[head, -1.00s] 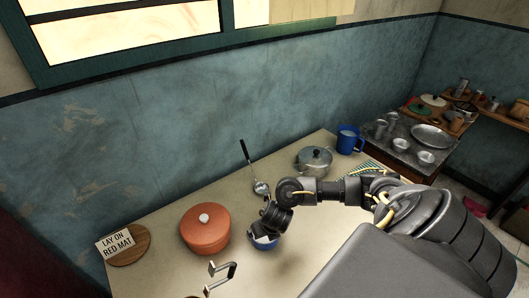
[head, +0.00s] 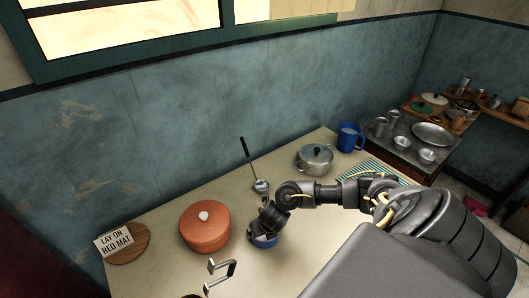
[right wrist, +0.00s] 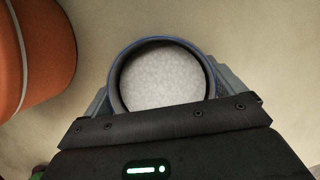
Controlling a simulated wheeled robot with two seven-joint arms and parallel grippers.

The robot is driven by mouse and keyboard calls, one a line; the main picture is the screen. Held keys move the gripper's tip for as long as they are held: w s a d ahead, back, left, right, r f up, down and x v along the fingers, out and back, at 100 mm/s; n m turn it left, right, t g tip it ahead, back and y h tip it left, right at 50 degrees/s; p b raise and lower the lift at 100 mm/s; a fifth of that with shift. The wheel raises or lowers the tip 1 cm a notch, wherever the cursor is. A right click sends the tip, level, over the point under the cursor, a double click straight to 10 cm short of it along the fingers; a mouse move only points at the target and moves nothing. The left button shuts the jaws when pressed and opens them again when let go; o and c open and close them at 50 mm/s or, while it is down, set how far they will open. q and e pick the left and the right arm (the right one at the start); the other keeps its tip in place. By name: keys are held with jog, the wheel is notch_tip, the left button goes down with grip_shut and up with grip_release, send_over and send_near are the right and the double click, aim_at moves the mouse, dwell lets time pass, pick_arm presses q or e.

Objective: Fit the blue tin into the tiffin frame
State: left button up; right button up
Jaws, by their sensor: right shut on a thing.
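The blue tin (head: 265,242) stands on the counter, or just above it, to the right of the orange pot; I cannot tell which. In the right wrist view the tin (right wrist: 116,92) shows from above as a blue-grey ring with pale, grainy contents. My right gripper (head: 264,235) points down over the tin, a finger on each side, and is shut on it. My left gripper is out of view.
The orange lidded pot (head: 205,228) stands close left of the tin. A ladle (head: 252,165), a steel pot (head: 314,159), a blue mug (head: 349,137) and a striped cloth (head: 372,172) lie behind.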

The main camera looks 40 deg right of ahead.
jog(key=shift+r, duration=0.5)
notch_tip(320, 180, up, 2)
jog(key=shift+w+r+p, duration=0.1)
jog(key=shift+p, duration=0.55)
jog(key=s+a+r+p, duration=0.9)
jog(key=s+p, duration=0.1)
jog(key=s, duration=0.1)
jog(key=shift+r+p, duration=0.4)
